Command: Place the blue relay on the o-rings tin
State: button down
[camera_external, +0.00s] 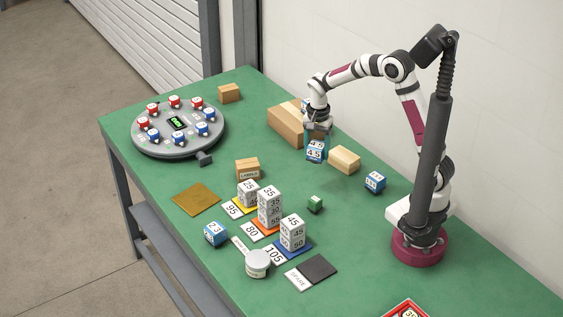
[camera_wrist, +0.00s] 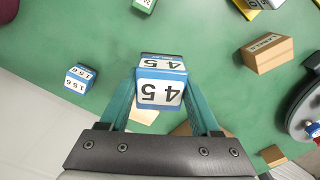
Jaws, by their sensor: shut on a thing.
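My gripper (camera_external: 317,136) is shut on a blue-edged white block marked 45 (camera_external: 315,153). In the wrist view the block (camera_wrist: 161,92) sits between the two teal fingers. It is held above the green table, clear of other things. Another blue block (camera_external: 215,234) stands left of the tin. A blue block (camera_external: 375,181) near my base reads 156 in the wrist view (camera_wrist: 79,78).
Stacked white blocks (camera_external: 269,207) stand on coloured pads behind the tin. A green cube (camera_external: 315,203), a labels carton (camera_external: 247,170) and other cartons (camera_external: 344,159) are nearby. A round grey device (camera_external: 160,147) with red and blue pieces is at the far left. A red tray (camera_external: 404,310) is at front.

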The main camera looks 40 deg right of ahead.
jog(key=s+a+r+n, duration=0.15)
jog(key=a+n, duration=0.25)
jog(key=a, duration=0.4)
jog(key=s+a+r+n, duration=0.1)
jog(key=s+a+n, duration=0.2)
jog(key=a, duration=0.4)
jog(key=n, duration=0.5)
send_over(258, 258)
jog(key=f, duration=0.5)
jog(key=shift+w+d, duration=0.2)
jog(key=shift+d, duration=0.05)
jog(key=f, duration=0.4)
jog(key=shift+s+a, duration=0.2)
jog(key=shift+a, duration=0.1)
jog(key=shift+f, duration=0.3)
jog(key=shift+c, duration=0.6)
grip_release()
